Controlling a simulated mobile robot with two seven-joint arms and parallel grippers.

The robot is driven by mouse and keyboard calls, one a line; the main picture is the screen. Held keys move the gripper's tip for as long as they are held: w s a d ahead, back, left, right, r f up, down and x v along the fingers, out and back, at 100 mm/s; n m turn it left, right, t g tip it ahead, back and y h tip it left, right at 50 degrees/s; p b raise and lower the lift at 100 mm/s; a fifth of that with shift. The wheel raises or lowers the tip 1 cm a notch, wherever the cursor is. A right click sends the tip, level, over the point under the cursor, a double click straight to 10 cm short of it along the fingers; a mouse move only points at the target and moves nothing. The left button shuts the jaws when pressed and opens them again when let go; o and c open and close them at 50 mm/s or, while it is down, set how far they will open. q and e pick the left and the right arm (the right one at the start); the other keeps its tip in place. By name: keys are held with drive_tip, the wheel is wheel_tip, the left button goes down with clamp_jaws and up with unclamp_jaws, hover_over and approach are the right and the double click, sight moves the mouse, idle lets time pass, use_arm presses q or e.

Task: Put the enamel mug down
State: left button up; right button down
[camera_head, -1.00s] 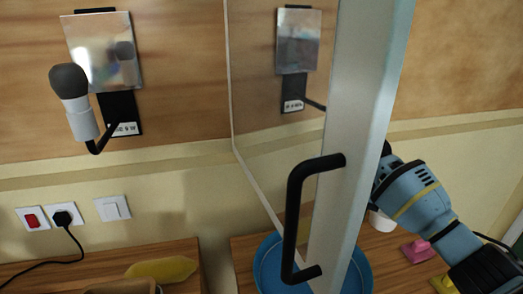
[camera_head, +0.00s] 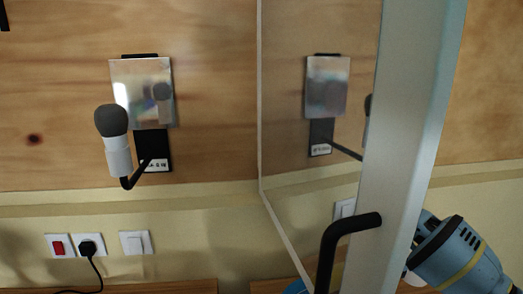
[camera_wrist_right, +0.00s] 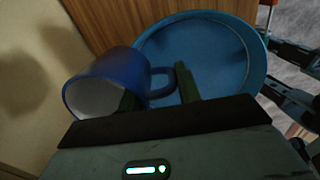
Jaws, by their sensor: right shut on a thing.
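The enamel mug (camera_wrist_right: 97,72) is blue with a white inside and shows in the right wrist view. Its open mouth faces the lower left of that picture, and its handle is on the right. My right gripper (camera_wrist_right: 155,92) is shut on the mug at its handle side; the exact contact is dark and partly hidden. A round blue dish or tray (camera_wrist_right: 212,52) lies behind the mug in that view; I cannot tell whether they touch. In the head view my right arm enters at the lower right, with its gripper out of clear sight. My left gripper is not in view.

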drive_tip(key=s+a+m, duration=0.2)
drive_tip(key=s+m, duration=0.5)
drive_tip(key=m, duration=0.2)
drive_tip(key=s+a+m, duration=0.2)
drive_tip(key=s+m, duration=0.5)
drive_tip(key=m, duration=0.3)
drive_tip(key=shift+s+a+f+g+h, duration=0.25)
drive_tip(key=shift+a+f+g+h, duration=0.15)
drive_tip(key=shift+w+r, duration=0.1)
drive_tip(key=shift+r, duration=0.05)
idle(0.5)
idle(0.6)
idle(0.7)
drive_tip(key=shift+d, duration=0.1)
idle(0.3)
